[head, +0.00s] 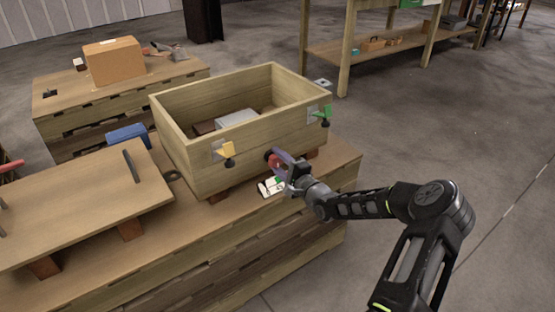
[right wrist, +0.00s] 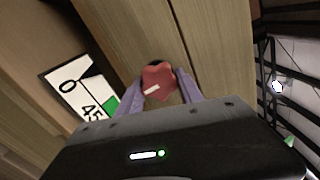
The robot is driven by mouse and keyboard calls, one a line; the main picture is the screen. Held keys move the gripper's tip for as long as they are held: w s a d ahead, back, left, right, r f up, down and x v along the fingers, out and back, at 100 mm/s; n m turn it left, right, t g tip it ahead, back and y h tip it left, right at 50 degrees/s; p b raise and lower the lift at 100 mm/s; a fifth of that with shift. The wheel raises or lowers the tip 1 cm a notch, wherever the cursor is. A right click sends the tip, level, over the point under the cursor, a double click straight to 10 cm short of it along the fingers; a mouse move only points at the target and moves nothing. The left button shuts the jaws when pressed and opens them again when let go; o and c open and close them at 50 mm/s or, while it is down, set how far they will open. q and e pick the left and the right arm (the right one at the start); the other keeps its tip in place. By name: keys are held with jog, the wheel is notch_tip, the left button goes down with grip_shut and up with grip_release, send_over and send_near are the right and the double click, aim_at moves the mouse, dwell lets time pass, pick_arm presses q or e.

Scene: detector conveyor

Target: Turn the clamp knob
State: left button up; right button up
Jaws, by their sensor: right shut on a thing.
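The clamp knob (head: 274,162) is red and sits low on the front face of the wooden crate (head: 225,181). In the right wrist view the knob (right wrist: 158,77) is lobed, with a white mark pointing to the lower left. My right gripper (head: 279,159) is shut on the knob, its purple fingers on either side. A white dial card (head: 271,187) lies below the knob; in the right wrist view the card (right wrist: 82,88) shows 0, 45 and a green patch. My left gripper is not in view.
The crate has a yellow latch (head: 226,150) and a green latch (head: 325,114), and holds a grey block (head: 237,118). A wooden lid (head: 80,205) with dark handles lies at the left of the bench. A cardboard box (head: 114,63) stands on the rear bench. Open floor lies at the right.

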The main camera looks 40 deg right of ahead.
jog(key=shift+f, duration=0.1)
dwell(0.4)
jog(key=o, duration=1.4)
jog(key=shift+s, duration=0.1)
jog(key=shift+s+a+p, duration=0.1)
jog(key=shift+s+p, duration=0.55)
jog(key=shift+s, duration=3.15)
